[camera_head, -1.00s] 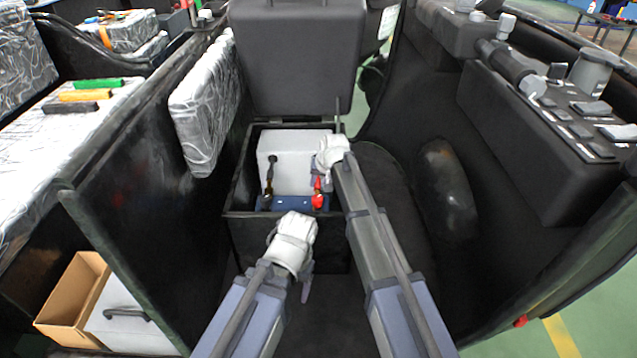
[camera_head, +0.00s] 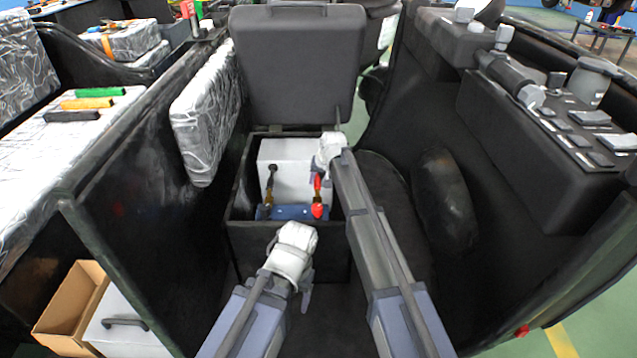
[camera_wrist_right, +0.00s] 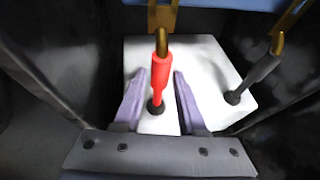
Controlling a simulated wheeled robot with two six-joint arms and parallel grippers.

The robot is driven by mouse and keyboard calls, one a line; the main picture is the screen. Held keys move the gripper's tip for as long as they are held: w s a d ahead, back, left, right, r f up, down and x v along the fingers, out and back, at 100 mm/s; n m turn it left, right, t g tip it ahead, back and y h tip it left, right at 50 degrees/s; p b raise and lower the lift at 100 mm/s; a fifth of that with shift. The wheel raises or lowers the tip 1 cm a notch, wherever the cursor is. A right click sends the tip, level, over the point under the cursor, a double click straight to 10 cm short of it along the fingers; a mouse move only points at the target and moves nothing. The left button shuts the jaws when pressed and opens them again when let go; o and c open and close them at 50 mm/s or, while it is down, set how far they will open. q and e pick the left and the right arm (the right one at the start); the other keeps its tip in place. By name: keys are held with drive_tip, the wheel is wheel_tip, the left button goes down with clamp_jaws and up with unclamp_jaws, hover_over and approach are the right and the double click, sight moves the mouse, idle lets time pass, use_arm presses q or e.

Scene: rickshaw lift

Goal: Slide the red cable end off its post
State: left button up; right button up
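The red cable end (camera_head: 317,210) is at the right front of the white battery box (camera_head: 291,165) inside the black compartment. In the right wrist view the red cable end (camera_wrist_right: 160,76) sits on a brass post (camera_wrist_right: 163,20). My right gripper (camera_wrist_right: 158,85) is open, with one finger on each side of the red cable end and gaps to both. In the head view my right gripper (camera_head: 316,173) is beside the red cable, partly hidden by its wrist. My left gripper (camera_head: 304,297) is low in front of the compartment; its fingers are not clear.
A black cable end (camera_wrist_right: 262,72) stands beside the red one on its own brass post. The compartment walls (camera_head: 240,190) close in around the battery. A black raised lid or seat (camera_head: 297,65) stands behind. Black side panels flank both arms.

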drive_tip(key=shift+o, duration=1.2)
drive_tip(key=shift+s, duration=0.1)
drive_tip(key=shift+r, duration=0.15)
drive_tip(key=p+v, duration=0.7)
drive_tip(key=shift+r, duration=0.2)
drive_tip(key=shift+s+d, duration=0.1)
drive_tip(key=shift+s, duration=0.05)
drive_tip(key=s+d+r+n+g+h+p, duration=0.1)
drive_tip(key=s+r+p, duration=0.6)
drive_tip(key=s, duration=0.6)
drive_tip(key=s+d+r+n+g+h+p, duration=0.1)
drive_tip(key=s+r+g+p, duration=0.1)
drive_tip(key=s+r+p, duration=0.6)
drive_tip(key=s+d+r+n+g+h+p, duration=0.1)
drive_tip(key=s+r+p, duration=0.7)
drive_tip(key=s, duration=1)
drive_tip(key=shift+d+n+g+h+p, duration=0.3)
drive_tip(key=shift+d+n+g+p, duration=0.25)
drive_tip(key=shift+p, duration=0.55)
